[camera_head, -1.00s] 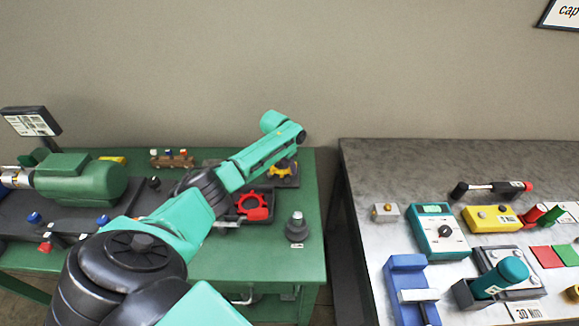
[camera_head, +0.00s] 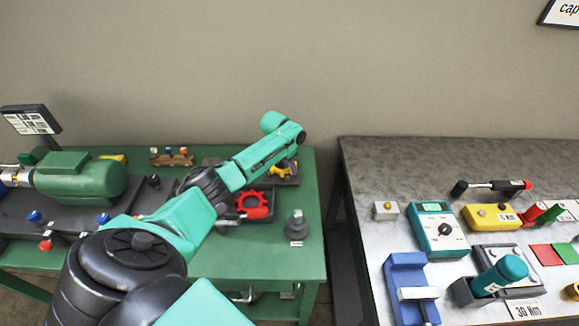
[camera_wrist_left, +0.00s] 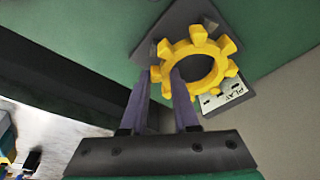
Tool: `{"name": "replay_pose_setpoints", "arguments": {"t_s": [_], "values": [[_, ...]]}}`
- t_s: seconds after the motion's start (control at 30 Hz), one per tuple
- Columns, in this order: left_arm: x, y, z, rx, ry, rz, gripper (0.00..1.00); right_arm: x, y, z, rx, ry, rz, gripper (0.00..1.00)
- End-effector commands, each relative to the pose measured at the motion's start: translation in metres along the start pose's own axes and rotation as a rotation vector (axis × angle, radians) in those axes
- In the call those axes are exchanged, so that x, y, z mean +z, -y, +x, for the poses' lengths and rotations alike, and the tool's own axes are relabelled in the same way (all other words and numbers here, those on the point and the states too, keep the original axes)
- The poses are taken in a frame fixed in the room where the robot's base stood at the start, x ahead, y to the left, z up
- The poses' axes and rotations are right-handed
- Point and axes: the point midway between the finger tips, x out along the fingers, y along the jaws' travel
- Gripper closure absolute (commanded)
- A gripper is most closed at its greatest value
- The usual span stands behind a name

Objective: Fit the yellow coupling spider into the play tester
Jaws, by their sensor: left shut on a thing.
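The yellow coupling spider (camera_wrist_left: 197,62) is a toothed ring with a large round hole. My left gripper (camera_wrist_left: 163,72) is shut on its near-left rim, one finger outside the ring and one in the hole. The grey play tester (camera_wrist_left: 185,22) lies beyond the spider, with a white PLAY label (camera_wrist_left: 225,96) beside it. Whether the spider touches the tester or is seated in it, I cannot tell. In the head view the spider (camera_head: 284,168) shows partly below my left wrist, over the tester at the back right of the green table. My right gripper is out of view.
A red toothed ring (camera_head: 252,205) and a grey knobbed part (camera_head: 297,224) are near the green table's right edge (camera_head: 318,215). A green motor (camera_head: 80,177) stands left. A gap separates this table from the grey bench (camera_head: 400,160) with its tools and testers.

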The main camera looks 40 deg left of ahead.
Motion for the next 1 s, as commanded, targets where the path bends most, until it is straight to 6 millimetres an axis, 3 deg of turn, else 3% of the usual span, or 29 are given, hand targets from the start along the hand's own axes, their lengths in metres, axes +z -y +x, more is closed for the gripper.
{"name": "replay_pose_setpoints", "arguments": {"t_s": [1.0], "values": [[0.004,0.000,0.013,-0.001,-0.001,0.000,1.00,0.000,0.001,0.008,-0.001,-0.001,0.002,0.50]]}}
